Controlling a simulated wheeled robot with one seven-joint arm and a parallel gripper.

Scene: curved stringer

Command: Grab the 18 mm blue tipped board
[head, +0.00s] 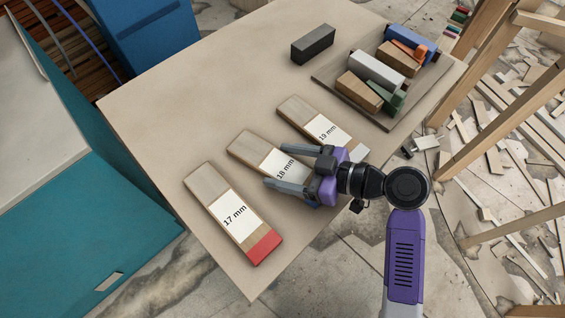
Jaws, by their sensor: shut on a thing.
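The 18 mm board (247,147) lies on the table, pale wood with a white "18 mm" label. My gripper (275,166) reaches over its near end from the right, with one finger along each side of the label. It is shut on this board.
The 17 mm board (209,188) with a red tip lies to the left. The 19 mm board (295,108) lies close on the right, partly behind my gripper. A dark block (313,44) and a loaded tray (330,77) are farther back. The table's (180,115) left part is clear.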

